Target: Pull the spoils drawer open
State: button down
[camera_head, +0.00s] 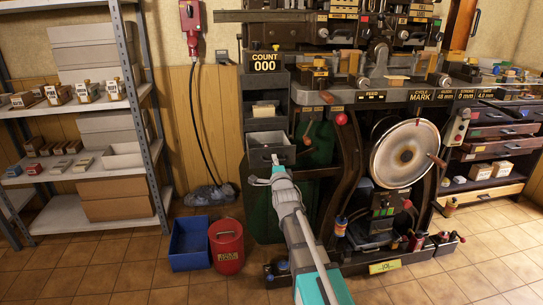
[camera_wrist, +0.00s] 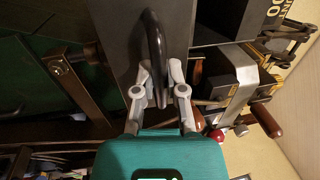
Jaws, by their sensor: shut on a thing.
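The spoils drawer (camera_head: 257,157) is a grey box at the lower part of the grey column under the COUNT 000 sign. Its upper side looks open and a pale interior shows; how far it stands out is hard to judge. In the wrist view its plain grey front (camera_wrist: 118,35) carries a dark curved handle (camera_wrist: 154,35). My gripper (camera_wrist: 162,80) is shut on this handle, one finger on each side of it. In the head view my gripper (camera_head: 276,164) is at the drawer's front, and hides the handle there.
A blue bin (camera_head: 189,245) and a red can (camera_head: 226,247) stand on the floor left of my arm. The press with its large round wheel (camera_head: 398,153) is close on the right. Shelving (camera_head: 155,150) stands at the left. Tiled floor in front is mostly clear.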

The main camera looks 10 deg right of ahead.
jog(key=shift+s, duration=0.7)
jog(key=c, duration=0.7)
grip_release()
jog(key=shift+s, duration=0.1)
